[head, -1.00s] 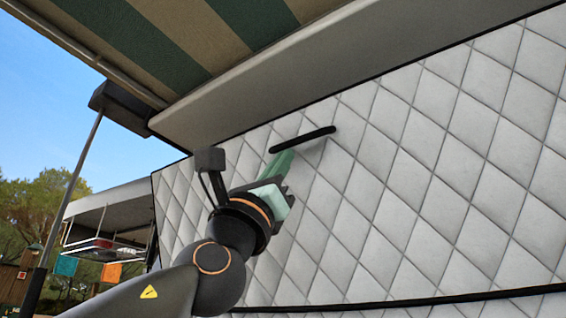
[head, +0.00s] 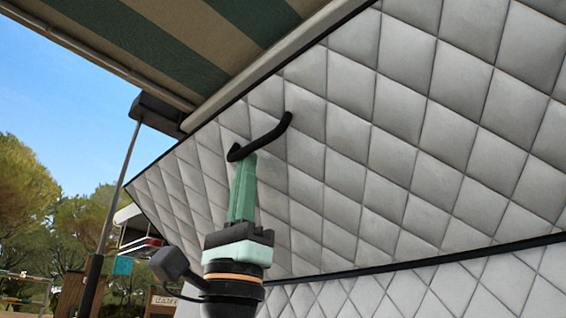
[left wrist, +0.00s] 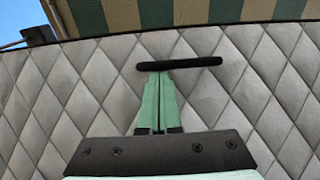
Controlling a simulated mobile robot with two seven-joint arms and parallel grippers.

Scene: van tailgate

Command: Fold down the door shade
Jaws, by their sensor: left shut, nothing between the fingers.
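The door shade (head: 345,150) is a grey quilted panel with black edging, and it fills the right and middle of the head view. A black bar handle (head: 272,135) stands out from it near the upper left. My left gripper (head: 247,160) has pale green fingers, shut and empty. Its tips are at the handle's lower left end, and I cannot tell whether they hook behind it. In the left wrist view the handle (left wrist: 180,64) lies across the fingertips (left wrist: 162,74), in front of the quilted shade (left wrist: 258,80). My right gripper is not in view.
A green and beige striped awning (head: 165,50) hangs overhead. A pole (head: 118,190) with a dark bracket (head: 157,112) stands at the left. More quilted lining (head: 400,295) lies below the shade's lower black edge. Open sky and trees show at the far left.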

